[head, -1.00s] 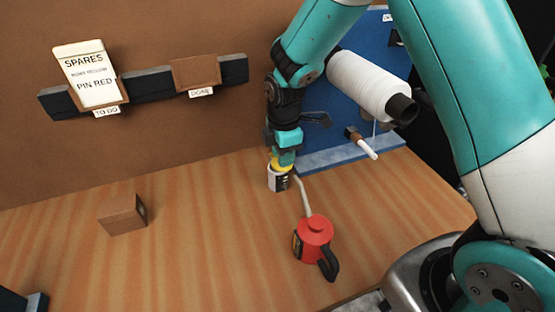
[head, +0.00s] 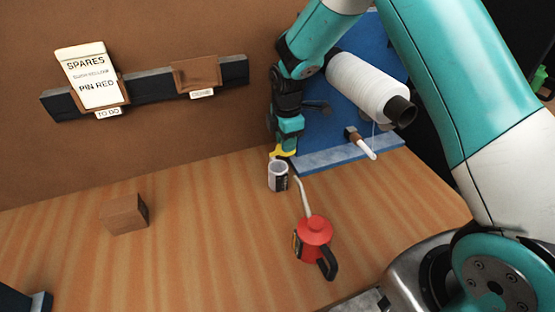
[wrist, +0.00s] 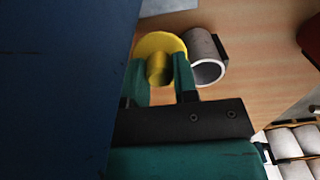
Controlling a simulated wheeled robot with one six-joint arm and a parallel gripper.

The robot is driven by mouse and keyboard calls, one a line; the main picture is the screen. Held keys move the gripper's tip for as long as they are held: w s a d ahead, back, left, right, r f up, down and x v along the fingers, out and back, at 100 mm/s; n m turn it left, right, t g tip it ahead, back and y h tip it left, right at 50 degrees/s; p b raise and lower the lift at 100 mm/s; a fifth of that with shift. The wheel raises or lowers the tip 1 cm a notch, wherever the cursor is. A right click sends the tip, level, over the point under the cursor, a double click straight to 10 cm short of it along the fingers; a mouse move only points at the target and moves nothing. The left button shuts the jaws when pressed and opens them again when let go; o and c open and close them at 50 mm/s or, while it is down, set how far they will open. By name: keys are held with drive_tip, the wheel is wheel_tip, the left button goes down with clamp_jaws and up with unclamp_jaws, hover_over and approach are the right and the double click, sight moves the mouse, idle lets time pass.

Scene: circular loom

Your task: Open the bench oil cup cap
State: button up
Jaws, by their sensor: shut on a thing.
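The bench oil cup (head: 278,176) stands upright on the wooden bench, a pale cylinder with a dark label patch. Its top is open; it also shows in the wrist view (wrist: 207,58) as an open-mouthed cylinder. The yellow cap (head: 283,151) is off the cup, above and just behind its rim. In the wrist view the yellow cap (wrist: 160,45) is a disc with a knob, and my gripper (wrist: 160,75) is shut on that knob. In the head view my gripper (head: 287,143) points down over the bench close to the blue panel.
A red oil can (head: 314,238) with a long spout stands in front of the cup. A blue panel (head: 345,156) with a white spool (head: 365,86) rises behind on the right. A brown block (head: 125,213) sits left; bench between is clear.

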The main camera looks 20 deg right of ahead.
drive_tip(key=o, duration=0.8)
drive_tip(key=shift+w, duration=0.1)
drive_tip(key=shift+r, duration=0.15)
wheel_tip(320, 180, up, 7)
drive_tip(key=p, duration=0.5)
